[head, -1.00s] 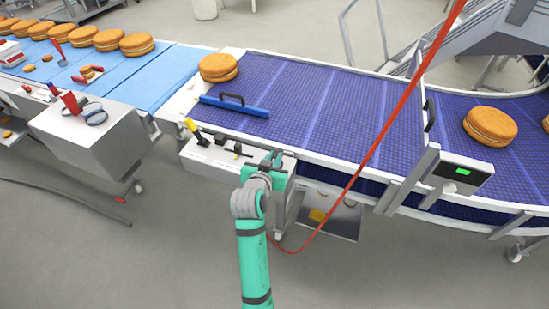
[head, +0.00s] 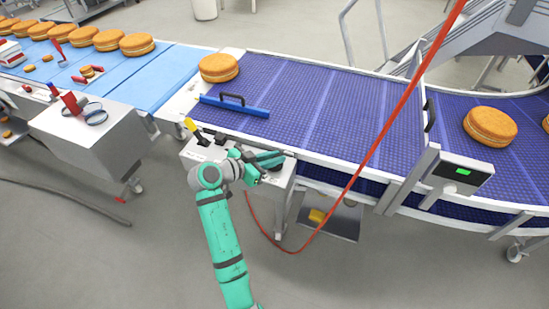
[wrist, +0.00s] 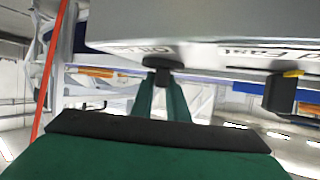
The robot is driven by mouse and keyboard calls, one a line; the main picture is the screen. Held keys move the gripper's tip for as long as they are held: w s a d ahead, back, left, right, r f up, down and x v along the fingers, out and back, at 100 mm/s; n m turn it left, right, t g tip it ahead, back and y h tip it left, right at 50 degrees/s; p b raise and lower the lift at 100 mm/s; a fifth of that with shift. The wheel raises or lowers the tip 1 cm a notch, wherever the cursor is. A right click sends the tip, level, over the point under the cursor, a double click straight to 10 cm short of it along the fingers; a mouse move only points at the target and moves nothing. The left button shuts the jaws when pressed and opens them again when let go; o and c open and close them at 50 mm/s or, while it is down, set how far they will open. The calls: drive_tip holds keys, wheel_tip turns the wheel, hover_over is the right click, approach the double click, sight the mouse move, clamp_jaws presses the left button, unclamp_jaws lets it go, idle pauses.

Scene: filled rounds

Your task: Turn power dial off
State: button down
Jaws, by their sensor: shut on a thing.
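The white control box (head: 190,158) stands at the near side of the purple conveyor. My gripper (head: 262,166) is over the right part of its top in the head view and hides what is there. In the wrist view my gripper (wrist: 162,82) has its green fingers shut on a small black dial (wrist: 163,62). The dial sits at the edge of the pale panel, beside a blurred label. A second black knob (wrist: 282,95) with a yellow mark is to the right, near a label that seems to read "Fast".
A yellow-handled lever (head: 191,127) and a black knob (head: 220,139) stand on the box's left part. A red cable (head: 385,130) hangs across the view and loops beside my arm. The purple conveyor (head: 330,100) carries a blue bar (head: 235,107) and a round bun (head: 218,68).

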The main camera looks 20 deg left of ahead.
drive_tip(key=shift+d+f, duration=0.1)
idle(0.3)
drive_tip(key=c, duration=1.7)
unclamp_jaws()
drive_tip(key=v, duration=1.1)
drive_tip(key=shift+w, duration=0.1)
